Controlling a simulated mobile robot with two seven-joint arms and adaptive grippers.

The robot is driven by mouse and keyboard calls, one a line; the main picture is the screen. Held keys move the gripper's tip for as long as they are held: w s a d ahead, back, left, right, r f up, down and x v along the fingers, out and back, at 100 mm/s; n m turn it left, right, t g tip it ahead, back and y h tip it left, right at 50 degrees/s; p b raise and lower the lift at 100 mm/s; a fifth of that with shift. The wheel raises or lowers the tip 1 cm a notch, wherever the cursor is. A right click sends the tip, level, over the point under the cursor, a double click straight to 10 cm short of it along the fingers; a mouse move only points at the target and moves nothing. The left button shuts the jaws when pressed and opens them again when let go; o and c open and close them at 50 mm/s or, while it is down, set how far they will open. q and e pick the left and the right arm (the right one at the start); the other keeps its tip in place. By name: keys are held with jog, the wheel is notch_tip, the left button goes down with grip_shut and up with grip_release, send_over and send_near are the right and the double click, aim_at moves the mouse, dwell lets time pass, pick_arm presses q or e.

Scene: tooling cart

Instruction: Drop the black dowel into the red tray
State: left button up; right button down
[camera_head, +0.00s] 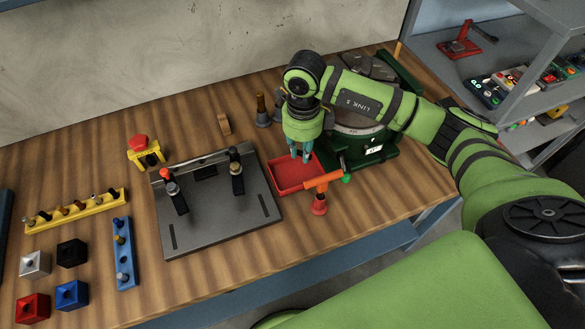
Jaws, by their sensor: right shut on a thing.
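The red tray (283,186) lies on the wooden bench, right of the grey plate and beside the green machine base. My right gripper (300,156) points down over the back part of the tray, its teal fingers close together. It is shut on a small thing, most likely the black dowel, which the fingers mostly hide. I cannot tell the gap between the fingertips and the tray floor. The visible part of the tray floor looks empty. My left gripper is not in view.
An orange and red stand (320,200) is close by the tray's right front. The green machine (362,150) stands right of the gripper. The grey plate (215,215) with two clamps is left. A yellow rack (68,215) with several pegs and a blue rack (124,250) are further left.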

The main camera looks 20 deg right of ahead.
jog(key=b, duration=0.2)
send_over(301, 175)
notch_tip(301, 175, down, 4)
jog(key=shift+f, duration=0.5)
jog(key=shift+f+b, duration=0.1)
jog(key=shift+b, duration=0.25)
jog(key=c, duration=1.1)
grip_release()
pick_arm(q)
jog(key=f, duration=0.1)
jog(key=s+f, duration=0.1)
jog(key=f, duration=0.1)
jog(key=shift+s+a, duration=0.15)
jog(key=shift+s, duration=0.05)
pick_arm(e)
jog(key=shift+o, duration=0.2)
